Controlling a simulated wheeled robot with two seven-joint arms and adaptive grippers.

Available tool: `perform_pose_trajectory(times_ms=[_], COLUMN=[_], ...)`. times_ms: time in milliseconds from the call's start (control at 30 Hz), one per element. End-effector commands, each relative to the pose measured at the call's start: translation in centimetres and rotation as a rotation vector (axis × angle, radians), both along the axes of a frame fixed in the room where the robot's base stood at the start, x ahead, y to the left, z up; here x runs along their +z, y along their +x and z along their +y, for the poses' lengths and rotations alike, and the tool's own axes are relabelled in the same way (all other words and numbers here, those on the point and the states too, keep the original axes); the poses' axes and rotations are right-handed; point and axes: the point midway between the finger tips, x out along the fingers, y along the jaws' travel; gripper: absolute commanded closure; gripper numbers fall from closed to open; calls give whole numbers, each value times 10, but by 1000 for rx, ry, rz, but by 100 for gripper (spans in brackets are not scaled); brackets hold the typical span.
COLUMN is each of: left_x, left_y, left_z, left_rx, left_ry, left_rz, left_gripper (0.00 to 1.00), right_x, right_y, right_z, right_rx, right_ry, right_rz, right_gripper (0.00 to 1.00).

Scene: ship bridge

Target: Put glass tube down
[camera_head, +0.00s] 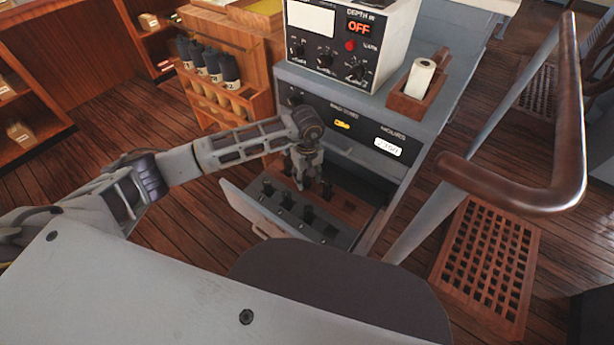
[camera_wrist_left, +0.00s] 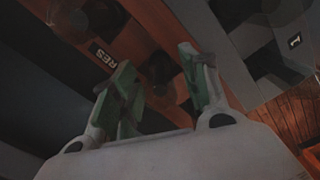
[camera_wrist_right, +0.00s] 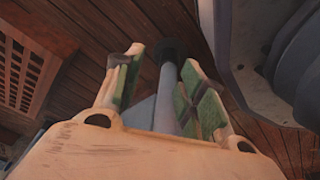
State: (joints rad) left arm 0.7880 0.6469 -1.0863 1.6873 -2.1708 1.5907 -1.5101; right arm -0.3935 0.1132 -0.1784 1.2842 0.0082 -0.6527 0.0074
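My left gripper (camera_head: 304,172) reaches down over the open drawer (camera_head: 262,220) at the front of the grey console. In the left wrist view its green-padded fingers (camera_wrist_left: 160,78) stand apart, with a dark round fitting behind the gap. I cannot clearly make out the glass tube; a faint, see-through round shape shows at the upper left of that view, but I cannot tell what it is. A drawer label (camera_wrist_left: 104,57) reads RES. My right gripper (camera_wrist_right: 160,68) is outside the head view; its fingers are apart, with a grey post behind them.
The console carries a depth instrument (camera_head: 350,42) and a wooden box with a white roll (camera_head: 423,77). A wooden rack of dark bottles (camera_head: 222,88) stands left of it. A handrail (camera_head: 572,120) and a wooden grating (camera_head: 487,265) lie right.

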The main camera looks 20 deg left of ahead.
Motion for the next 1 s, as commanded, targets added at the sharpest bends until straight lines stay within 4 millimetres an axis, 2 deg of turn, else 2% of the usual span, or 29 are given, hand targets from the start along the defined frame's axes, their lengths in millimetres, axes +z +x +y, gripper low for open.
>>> perform_pose_trajectory(times_ms=[567,767,1000], left_x=[5,32,68], left_y=[0,1,1], left_z=[0,1,0], left_rx=[0,0,0], left_ry=[-1,1,-1], left_rz=[-1,-4,-2], left_gripper=[54,54,54], right_x=[-7,-13,-13], right_y=[-11,-17,-9], right_z=[-6,-9,-10], right_rx=[1,0,0], right_ry=[-7,-8,-8], right_rz=[10,10,-10], right_gripper=[60,60,60])
